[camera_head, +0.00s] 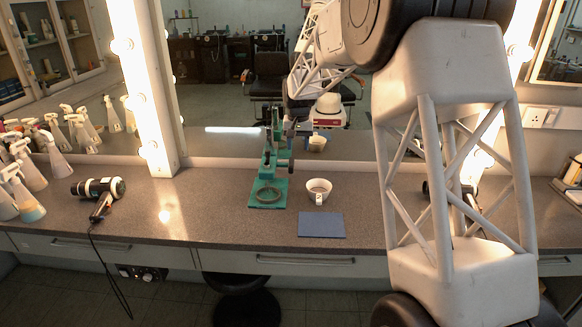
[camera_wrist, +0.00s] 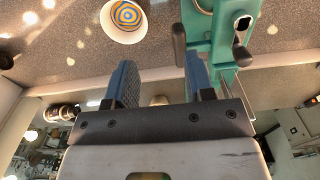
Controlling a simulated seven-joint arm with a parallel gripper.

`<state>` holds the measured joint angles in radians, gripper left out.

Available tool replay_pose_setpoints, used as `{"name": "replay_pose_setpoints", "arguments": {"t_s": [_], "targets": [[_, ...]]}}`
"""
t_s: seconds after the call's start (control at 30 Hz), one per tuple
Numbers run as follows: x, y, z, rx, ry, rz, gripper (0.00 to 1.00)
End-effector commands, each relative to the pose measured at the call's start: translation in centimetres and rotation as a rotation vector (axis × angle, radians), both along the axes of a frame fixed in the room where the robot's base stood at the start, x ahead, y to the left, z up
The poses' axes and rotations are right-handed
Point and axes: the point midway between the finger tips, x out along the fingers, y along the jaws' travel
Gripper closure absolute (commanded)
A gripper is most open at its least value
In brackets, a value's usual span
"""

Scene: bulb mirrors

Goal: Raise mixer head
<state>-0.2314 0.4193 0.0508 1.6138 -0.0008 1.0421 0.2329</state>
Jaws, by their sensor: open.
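The green mixer (camera_head: 268,160) stands on the counter in the head view, with a flat green base (camera_head: 255,203) carrying a ring. Its upper part is close to my gripper and partly overlapped, so I cannot tell the head's exact tilt. In the wrist view, the mixer's green body (camera_wrist: 205,20) with dark handles shows at the top right, near the right finger. My gripper (camera_wrist: 160,68) is open, with nothing between its blue fingers; whether the right finger touches the mixer is unclear. In the head view my gripper (camera_head: 289,128) is small, beside the mixer's top.
A blue mat (camera_head: 321,224) lies in front. A hair dryer (camera_head: 98,190) and spray bottles (camera_head: 22,190) are at left. A mirror (camera_head: 215,140) backs the counter.

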Motion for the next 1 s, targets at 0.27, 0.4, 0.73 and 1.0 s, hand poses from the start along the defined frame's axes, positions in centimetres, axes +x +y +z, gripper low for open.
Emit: {"name": "replay_pose_setpoints", "arguments": {"t_s": [0.27, 0.4, 0.73, 1.0], "targets": [[3.1, 2.2, -2.9, -0.003, 0.014, 0.001, 0.51], [3.5, 2.6, -3.3, -0.003, 0.015, 0.001, 0.51], [3.5, 2.6, -3.3, -0.003, 0.015, 0.001, 0.51], [3.5, 2.6, -4.4, -0.003, 0.016, 0.001, 0.51]]}}
